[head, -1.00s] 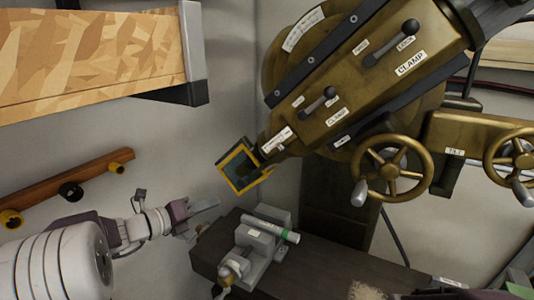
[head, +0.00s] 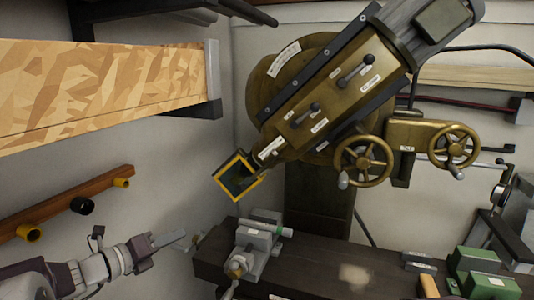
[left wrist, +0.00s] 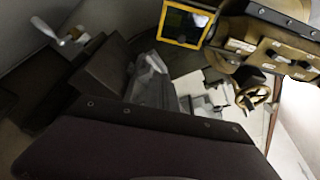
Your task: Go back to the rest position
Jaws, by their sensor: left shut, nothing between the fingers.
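My left gripper (head: 172,239) comes in from the lower left in the head view. Its fingers are shut and empty. It is in the air, left of the grey vise (head: 257,245) and apart from it. In the left wrist view, dark parts of my gripper fill the lower part of the picture. The vise also shows in that view (left wrist: 152,85), beyond my gripper. My right gripper does not show in either view.
A brass-coloured machine (head: 325,100) with handwheels hangs over the bench (head: 335,262); its yellow-framed guard (head: 238,177) is above the vise. A wooden board (head: 100,95) is upper left, a peg rail (head: 65,205) below it. Green boxes (head: 475,262) stand at the right.

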